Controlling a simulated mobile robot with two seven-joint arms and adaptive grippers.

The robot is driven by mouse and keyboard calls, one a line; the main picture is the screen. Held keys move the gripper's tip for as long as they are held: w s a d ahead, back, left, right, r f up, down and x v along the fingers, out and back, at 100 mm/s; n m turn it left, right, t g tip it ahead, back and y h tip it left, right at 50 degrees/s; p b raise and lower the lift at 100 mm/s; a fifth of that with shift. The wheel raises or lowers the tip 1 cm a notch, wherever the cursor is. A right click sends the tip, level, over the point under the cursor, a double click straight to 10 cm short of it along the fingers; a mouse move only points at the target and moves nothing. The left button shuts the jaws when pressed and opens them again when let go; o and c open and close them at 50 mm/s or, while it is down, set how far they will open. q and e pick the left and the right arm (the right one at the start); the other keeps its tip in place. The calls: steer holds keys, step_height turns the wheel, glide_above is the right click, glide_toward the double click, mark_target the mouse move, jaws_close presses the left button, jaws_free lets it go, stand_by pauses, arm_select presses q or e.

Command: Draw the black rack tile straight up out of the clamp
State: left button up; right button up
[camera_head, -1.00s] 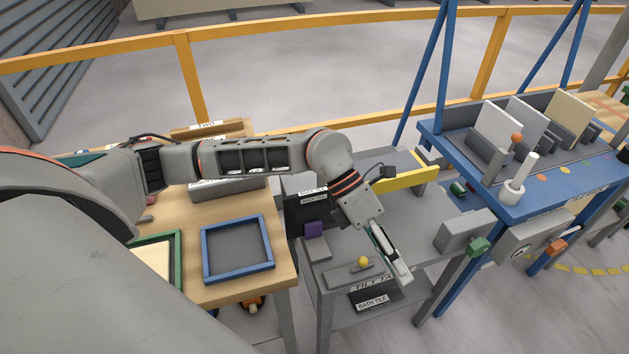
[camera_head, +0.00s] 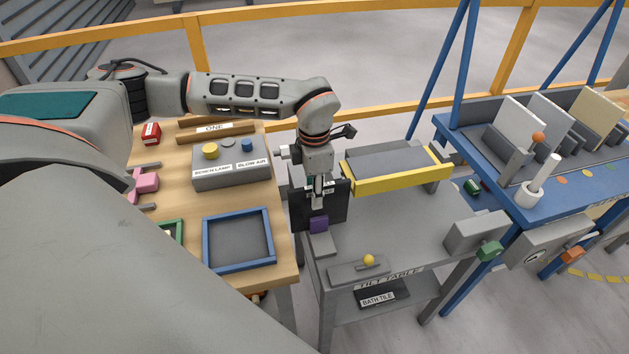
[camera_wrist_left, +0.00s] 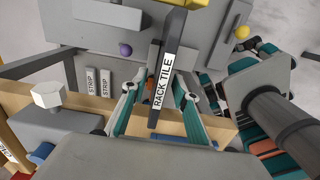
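The black rack tile (camera_head: 334,213) stands upright at the left end of the grey tilt table (camera_head: 400,220). In the left wrist view its edge, labelled RACK TILE (camera_wrist_left: 163,80), runs between the fingers. Grey blocks (camera_wrist_left: 186,56), apparently the clamp, flank it there; its foot is hidden. My left gripper (camera_head: 318,203) points down over the tile's top. In the left wrist view my left gripper (camera_wrist_left: 157,100) is open, one teal finger either side of the tile, with gaps visible. Contact is not clear. My right gripper is not in view.
A yellow bar (camera_head: 400,177) lies right of the tile. The grey control box (camera_head: 230,172) and blue frame (camera_head: 207,245) are on the wooden bench at left. The tilt table's middle is clear.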

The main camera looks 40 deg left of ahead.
arm_select(q)
steer(key=shift+f, duration=1.65)
jaws_close()
steer(key=shift+r, duration=0.1)
steer(key=shift+w, duration=0.1)
steer(key=shift+r+p, duration=2)
steer(key=shift+r, duration=1.5)
